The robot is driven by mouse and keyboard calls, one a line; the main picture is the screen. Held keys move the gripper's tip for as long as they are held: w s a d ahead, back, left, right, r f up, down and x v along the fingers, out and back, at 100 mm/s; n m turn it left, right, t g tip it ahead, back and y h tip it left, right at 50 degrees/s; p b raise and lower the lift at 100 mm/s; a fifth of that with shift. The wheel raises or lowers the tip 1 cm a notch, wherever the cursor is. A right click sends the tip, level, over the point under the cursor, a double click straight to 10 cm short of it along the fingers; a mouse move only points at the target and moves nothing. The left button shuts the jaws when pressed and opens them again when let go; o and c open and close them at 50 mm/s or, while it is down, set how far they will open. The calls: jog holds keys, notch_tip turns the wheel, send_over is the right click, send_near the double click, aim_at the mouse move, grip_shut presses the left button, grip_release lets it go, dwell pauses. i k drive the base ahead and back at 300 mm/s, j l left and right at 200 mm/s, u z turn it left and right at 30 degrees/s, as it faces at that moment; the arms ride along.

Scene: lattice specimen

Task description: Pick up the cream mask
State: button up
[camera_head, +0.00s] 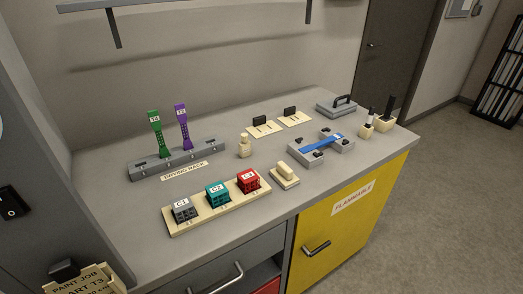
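Several cream-coloured pieces are on the grey bench, and I cannot tell for certain which is the mask. Two flat cream plates with black upright grips lie side by side near the wall, a left plate (257,131) and a right plate (299,122). A cream block with a raised top (285,176) sits near the front edge, right of the cube tray. A small cream bottle-like piece (244,147) stands beside the drying rack's right end. My gripper is not in view, so its state does not show.
A grey drying rack (207,159) holds green and purple lattice pieces. A cream tray (215,217) carries grey, teal and red cubes. A blue bar (321,143) rests on a grey fixture. Cream holders with dark handles (384,123) stand at right. A shelf (185,3) overhangs the back.

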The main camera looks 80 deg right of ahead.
aim_at(244, 146)
jog(key=k+l, duration=0.2)
jog(key=k, duration=0.2)
jog(key=k+l+z, duration=0.1)
jog(key=k, duration=0.35)
jog(key=k+l, duration=0.25)
jog(key=k, duration=0.15)
jog(key=l+z, duration=0.15)
jog(key=l, duration=1.25)
